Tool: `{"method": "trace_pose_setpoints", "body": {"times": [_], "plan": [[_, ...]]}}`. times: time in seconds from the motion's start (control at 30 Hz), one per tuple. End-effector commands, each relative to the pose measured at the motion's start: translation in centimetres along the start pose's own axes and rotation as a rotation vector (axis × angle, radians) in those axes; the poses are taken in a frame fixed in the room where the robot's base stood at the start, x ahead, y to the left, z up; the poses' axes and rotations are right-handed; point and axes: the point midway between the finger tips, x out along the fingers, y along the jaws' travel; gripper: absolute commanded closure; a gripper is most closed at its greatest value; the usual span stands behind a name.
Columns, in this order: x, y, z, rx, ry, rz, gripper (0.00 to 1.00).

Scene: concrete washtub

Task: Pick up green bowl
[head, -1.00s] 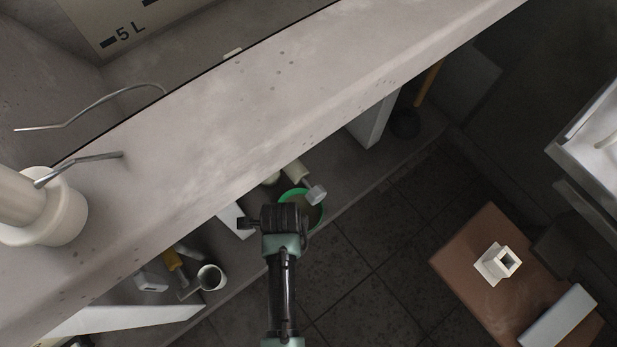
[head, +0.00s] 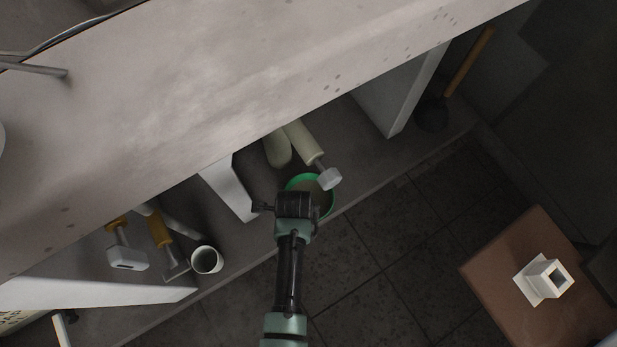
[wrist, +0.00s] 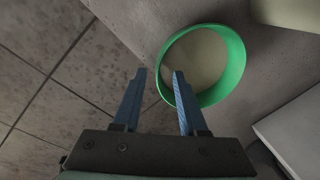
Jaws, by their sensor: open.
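The green bowl (head: 298,182) stands on the low concrete shelf under the washtub, near the shelf's front edge. My arm hides part of it in the head view. In the wrist view the bowl (wrist: 236,62) shows a green rim and a pale inside. My gripper (wrist: 160,74) is open with two blue fingers apart and empty. The right finger's tip overlaps the bowl's near left rim in the picture; I cannot tell whether they touch. The left finger is outside the bowl, over the shelf edge. In the head view my gripper (head: 296,204) is seen from above, its fingers hidden.
Pale cylindrical bottles (head: 303,142) lie right behind the bowl, one with a grey cap (head: 329,179) over its rim. A white divider (head: 232,188) stands to the left. A white cup (head: 207,260) sits further left. A brown table (head: 510,275) is at right.

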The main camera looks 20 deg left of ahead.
Motion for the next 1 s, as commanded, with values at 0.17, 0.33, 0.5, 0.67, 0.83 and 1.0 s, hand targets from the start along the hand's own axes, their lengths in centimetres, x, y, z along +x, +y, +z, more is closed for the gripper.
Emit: {"method": "trace_pose_setpoints", "body": {"times": [0.17,0.33,0.5,0.67,0.83,1.0], "plan": [[2.6,0.1,-0.1,-0.001,-0.001,-0.001,0.58],[4.3,0.1,-0.1,-0.001,-0.001,-0.001,0.58],[4.3,0.0,-0.1,0.000,-0.001,-0.001,0.58],[4.3,0.1,-0.1,0.000,0.000,-0.001,0.65],[4.3,0.1,-0.1,0.000,0.000,0.000,0.96],[4.3,0.1,-0.1,0.000,0.000,0.000,1.00]]}}
